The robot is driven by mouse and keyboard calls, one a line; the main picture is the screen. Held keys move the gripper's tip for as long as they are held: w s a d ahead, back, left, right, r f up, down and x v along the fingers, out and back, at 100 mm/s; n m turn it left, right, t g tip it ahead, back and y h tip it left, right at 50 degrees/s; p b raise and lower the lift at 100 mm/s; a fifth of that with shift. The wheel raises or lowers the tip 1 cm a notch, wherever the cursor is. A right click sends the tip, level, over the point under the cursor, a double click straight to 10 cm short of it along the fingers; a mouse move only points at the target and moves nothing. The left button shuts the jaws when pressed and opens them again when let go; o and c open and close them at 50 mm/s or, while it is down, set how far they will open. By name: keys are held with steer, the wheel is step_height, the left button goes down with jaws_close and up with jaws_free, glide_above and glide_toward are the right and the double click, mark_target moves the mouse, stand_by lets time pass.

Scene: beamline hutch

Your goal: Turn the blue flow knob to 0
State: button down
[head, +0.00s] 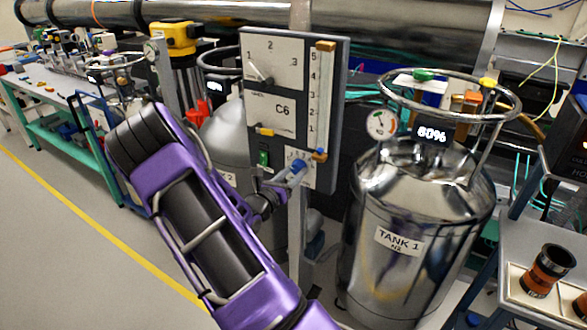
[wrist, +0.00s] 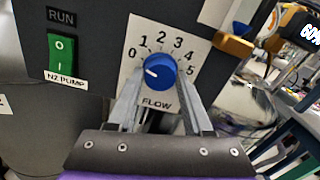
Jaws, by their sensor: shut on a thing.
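The blue flow knob (head: 297,173) is low on the grey C6 panel (head: 338,110). In the wrist view the knob (wrist: 161,71) sits on a white dial plate (wrist: 190,58) marked 0 to 5 and FLOW. Its white pointer mark is on its left side, pointing left, close to the 0. My gripper (wrist: 159,86) reaches from below with one finger on each side of the knob and is shut on it. In the head view my gripper (head: 279,184) comes from the lower left. The fingertips' contact is partly hidden.
A green RUN switch (wrist: 61,54) labelled N2 PUMP is left of the dial. A brass fitting (wrist: 235,46) is to the upper right. Floor (head: 60,240) at left is clear.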

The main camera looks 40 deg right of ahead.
steer(key=shift+n, duration=0.4)
steer(key=shift+c, duration=1.5)
jaws_free()
steer(key=v, duration=1.7)
steer(key=shift+a+p, duration=0.25)
steer(key=shift+p, duration=0.1)
steer(key=shift+s, duration=0.15)
